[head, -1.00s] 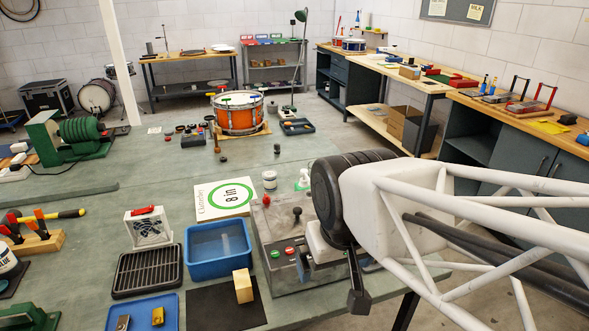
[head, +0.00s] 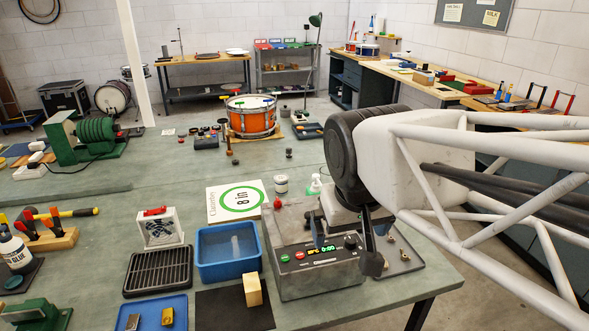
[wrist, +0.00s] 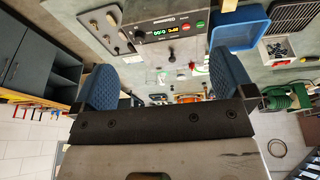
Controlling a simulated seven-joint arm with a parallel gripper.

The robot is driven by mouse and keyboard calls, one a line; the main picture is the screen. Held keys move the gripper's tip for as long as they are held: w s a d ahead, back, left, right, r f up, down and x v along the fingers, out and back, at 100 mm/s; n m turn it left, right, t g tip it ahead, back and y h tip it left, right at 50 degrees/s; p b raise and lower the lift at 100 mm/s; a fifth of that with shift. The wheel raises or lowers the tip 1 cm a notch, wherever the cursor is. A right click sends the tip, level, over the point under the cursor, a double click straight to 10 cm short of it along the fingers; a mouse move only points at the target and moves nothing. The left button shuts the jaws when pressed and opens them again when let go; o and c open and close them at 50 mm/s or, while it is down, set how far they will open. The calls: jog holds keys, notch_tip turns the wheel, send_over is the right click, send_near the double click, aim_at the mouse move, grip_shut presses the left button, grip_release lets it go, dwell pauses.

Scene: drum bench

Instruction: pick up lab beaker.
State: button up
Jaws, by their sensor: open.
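I cannot make out a lab beaker for certain. A pale, clear shape (head: 236,245) shows inside the blue tub (head: 203,273); it is too faint to tell whether it is the beaker. My gripper (head: 345,242) is over the grey control box (head: 318,282), right of the tub. In the wrist view my gripper (wrist: 163,80) has its two blue-padded fingers wide apart, with nothing between them held. The control box (wrist: 150,22) and the blue tub (wrist: 237,28) show beyond the fingers, the tub to the right.
An orange drum (head: 250,118) is farther back.

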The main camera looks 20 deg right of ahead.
jog(key=w+d+r+m+t+h, duration=0.15)
jog(key=w+d, duration=0.25)
jog(key=w, duration=0.7)
jog(key=w+d+r+t+h, duration=0.1)
jog(key=w+d+r+t, duration=0.3)
jog(key=w, duration=0.6)
jog(key=w+d+t+h, duration=0.1)
jog(key=w+d, duration=0.4)
jog(key=w, duration=0.6)
jog(key=w+d+f+n+t+y, duration=0.1)
jog(key=w+d+f+y, duration=0.15)
jog(key=w, duration=0.65)
jog(key=w+d+f+n+t+y, duration=0.15)
jog(key=w+d, duration=0.25)
jog(key=w, duration=0.5)
notch_tip(320, 180, down, 24)
jog(key=w, duration=0.2)
jog(key=shift+w+d, duration=0.25)
jog(key=shift+w, duration=0.05)
jog(key=shift+x, duration=1.2)
jog(key=shift+w, duration=0.15)
